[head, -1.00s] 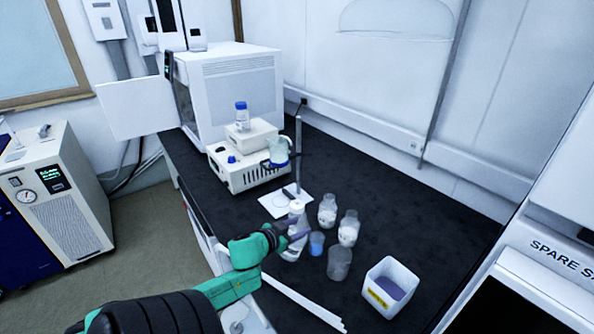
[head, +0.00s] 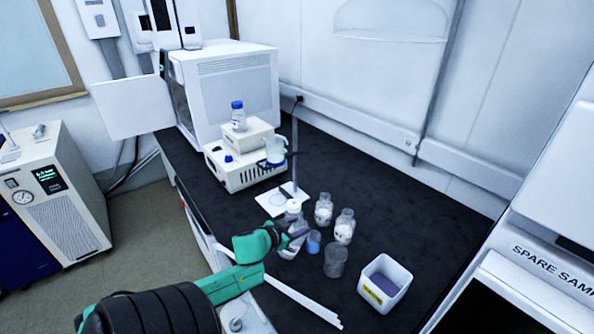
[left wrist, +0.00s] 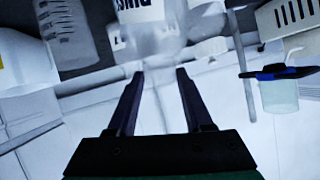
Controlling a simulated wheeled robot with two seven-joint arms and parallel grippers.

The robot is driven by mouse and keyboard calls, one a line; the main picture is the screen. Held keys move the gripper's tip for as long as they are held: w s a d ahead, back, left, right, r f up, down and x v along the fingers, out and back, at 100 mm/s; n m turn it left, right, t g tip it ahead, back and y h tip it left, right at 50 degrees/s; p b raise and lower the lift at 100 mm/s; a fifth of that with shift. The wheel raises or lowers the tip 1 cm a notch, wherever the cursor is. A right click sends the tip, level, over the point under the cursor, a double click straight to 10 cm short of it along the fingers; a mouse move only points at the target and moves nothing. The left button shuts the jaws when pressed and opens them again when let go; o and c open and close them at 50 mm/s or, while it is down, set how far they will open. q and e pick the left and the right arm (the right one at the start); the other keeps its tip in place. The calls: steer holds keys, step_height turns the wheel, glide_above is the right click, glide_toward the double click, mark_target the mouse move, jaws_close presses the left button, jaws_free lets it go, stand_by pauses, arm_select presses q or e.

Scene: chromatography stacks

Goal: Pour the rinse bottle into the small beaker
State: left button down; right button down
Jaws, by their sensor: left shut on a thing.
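The rinse bottle (head: 292,220), clear with a white top, stands on the black bench. My left gripper (head: 297,237) is shut on it from the front left. The left wrist view shows the bottle (left wrist: 146,38) upside down, with part of its dark lettering at the tips of my left fingers (left wrist: 156,74). The small beaker (head: 313,242), with blue in it, stands just right of the bottle, close to my fingertips. My fingers and the bottle's lower part partly cover each other in the head view. My right gripper is not in view.
A clear empty-looking beaker (head: 335,261) and two labelled bottles (head: 323,210) (head: 344,227) stand close by on the right. A white bin (head: 385,283) is at the front right. A stand rod (head: 294,160) rises behind. The bench is clear at far right.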

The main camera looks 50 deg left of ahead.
arm_select(q)
steer(key=shift+w+d+r+g+p, duration=0.1)
steer(key=shift+w+r+g+p, duration=0.15)
steer(key=shift+p, duration=0.6)
steer(key=shift+w+f+p, duration=0.1)
steer(key=shift+f+p, duration=0.05)
steer(key=shift+p, duration=0.15)
steer(key=shift+f, duration=0.1)
steer(key=shift+g, duration=0.25)
